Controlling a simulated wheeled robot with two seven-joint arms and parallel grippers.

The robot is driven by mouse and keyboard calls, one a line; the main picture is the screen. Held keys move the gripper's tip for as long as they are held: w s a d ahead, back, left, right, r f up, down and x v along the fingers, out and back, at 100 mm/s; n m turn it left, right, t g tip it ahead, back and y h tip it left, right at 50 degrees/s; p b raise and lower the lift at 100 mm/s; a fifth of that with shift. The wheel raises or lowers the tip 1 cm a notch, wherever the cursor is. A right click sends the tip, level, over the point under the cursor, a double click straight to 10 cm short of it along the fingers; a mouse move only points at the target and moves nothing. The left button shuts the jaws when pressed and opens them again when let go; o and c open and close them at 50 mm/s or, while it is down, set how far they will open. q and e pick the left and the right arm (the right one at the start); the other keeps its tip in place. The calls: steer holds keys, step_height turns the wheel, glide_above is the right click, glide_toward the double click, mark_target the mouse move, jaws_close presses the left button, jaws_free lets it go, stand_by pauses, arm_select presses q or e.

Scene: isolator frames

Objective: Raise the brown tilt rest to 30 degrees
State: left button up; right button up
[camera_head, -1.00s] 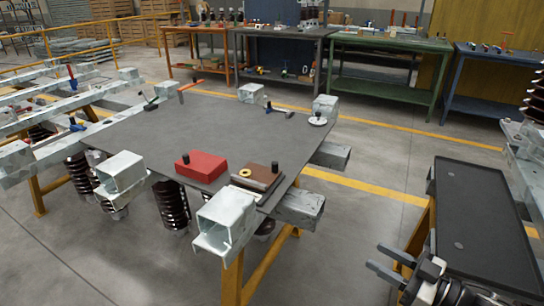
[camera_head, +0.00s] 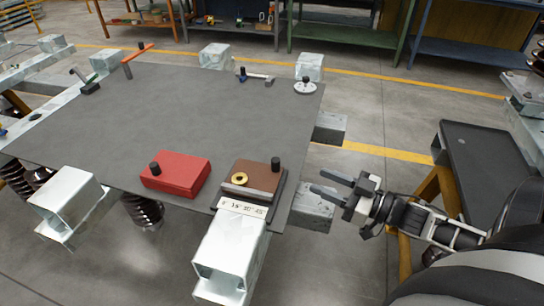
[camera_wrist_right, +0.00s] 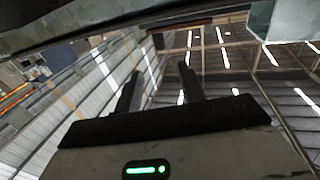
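The brown tilt rest (camera_head: 262,176) lies at the near right corner of the grey table top in the head view. Its brown plate looks flat or nearly flat. It carries a brass ring (camera_head: 239,179) and a black knob (camera_head: 275,163) at its far right corner. A pale marked strip (camera_head: 243,208) runs along its near edge; I cannot read its marks. My right gripper (camera_head: 318,182) is to the right of the rest, apart from it, with its fingers pointing left. It is open and empty; its two spread fingers show in the right wrist view (camera_wrist_right: 158,82). My left gripper is out of view.
A red block (camera_head: 176,174) with a black knob lies left of the rest. Pale square beams (camera_head: 230,252) stick out below the table edge. Tools and a round white piece (camera_head: 305,87) lie at the far edge. The table's middle is clear. A dark tray (camera_head: 490,165) stands at right.

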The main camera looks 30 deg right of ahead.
mark_target(279, 164)
steer(key=x, duration=1.3)
jaws_close()
